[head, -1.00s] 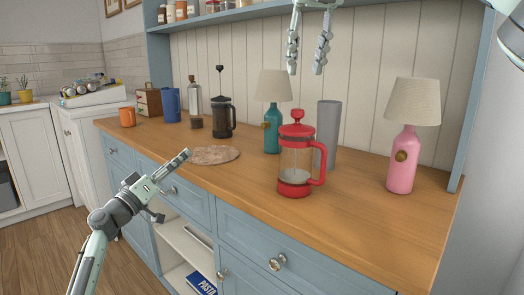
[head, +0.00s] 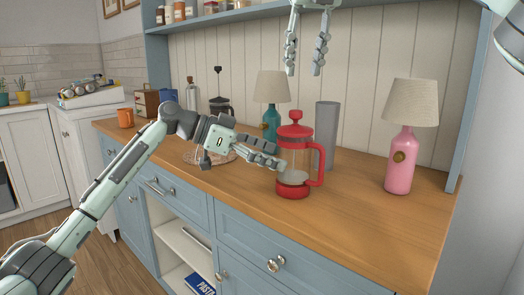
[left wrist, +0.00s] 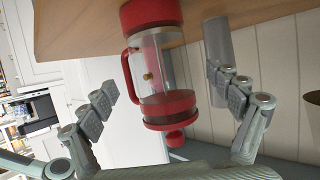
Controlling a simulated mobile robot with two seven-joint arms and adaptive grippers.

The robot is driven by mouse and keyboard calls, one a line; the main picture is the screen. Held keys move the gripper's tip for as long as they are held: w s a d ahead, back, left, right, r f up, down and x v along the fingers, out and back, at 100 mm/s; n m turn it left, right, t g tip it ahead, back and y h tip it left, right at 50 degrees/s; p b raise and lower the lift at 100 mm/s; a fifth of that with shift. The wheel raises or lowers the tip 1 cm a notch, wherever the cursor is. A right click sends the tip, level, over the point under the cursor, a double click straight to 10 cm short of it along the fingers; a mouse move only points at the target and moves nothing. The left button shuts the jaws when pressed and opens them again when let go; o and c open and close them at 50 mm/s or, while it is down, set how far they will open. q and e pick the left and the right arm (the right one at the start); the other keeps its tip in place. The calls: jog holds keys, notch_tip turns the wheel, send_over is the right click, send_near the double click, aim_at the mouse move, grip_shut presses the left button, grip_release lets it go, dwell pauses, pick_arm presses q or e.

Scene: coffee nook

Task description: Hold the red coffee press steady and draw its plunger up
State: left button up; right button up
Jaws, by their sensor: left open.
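The red coffee press (head: 294,160) stands upright on the wooden counter, with a clear glass body, a red base, and its handle on the right. Its red plunger knob (head: 295,116) sits just above the lid. My left gripper (head: 281,162) is at the left side of the press. In the left wrist view, the press (left wrist: 160,75) appears upside down between the spread fingers of my left gripper (left wrist: 172,98), which is open. My right gripper (head: 305,72) hangs above and behind the press, fingers apart and empty.
A pink lamp (head: 401,160) stands to the right on the counter (head: 355,215). A teal lamp (head: 271,122) and a grey cylinder (head: 327,130) stand close behind the press. A dark press (head: 220,106) and a round mat (head: 193,157) are partly hidden by my left arm.

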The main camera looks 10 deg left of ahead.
aim_at(291, 161)
pick_arm(q)
jog(key=shift+x, duration=2.3)
